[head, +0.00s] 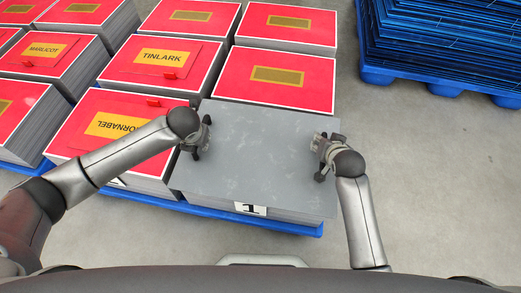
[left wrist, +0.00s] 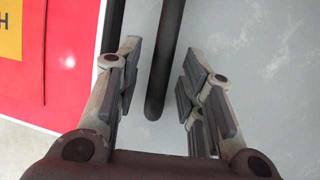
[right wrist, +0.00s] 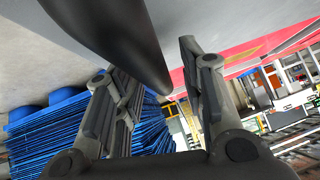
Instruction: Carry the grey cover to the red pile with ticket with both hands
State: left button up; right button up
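The grey cover (head: 255,150), a flat mottled sheet, lies over the front-right pile, whose front shows a white card marked 1 (head: 250,208). My left gripper (head: 197,137) is at the cover's left side, open, with a dark bar (left wrist: 165,60) between its spread fingers. My right gripper (head: 322,157) is at the right side, open, with a dark bar (right wrist: 125,40) between its fingers.
The piles stand close together on a blue pallet (head: 300,228). Directly behind the cover is a red pile (head: 240,82) with a plain gold label. A blue stack (head: 450,40) on a blue pallet is at the back right. Grey floor (head: 440,170) is clear on the right.

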pick_arm(q)
jog(key=v, duration=1)
jog(key=shift+s+r, duration=0.15)
jog(key=shift+r, duration=0.15)
pick_arm(e)
jog(key=v, duration=1.2)
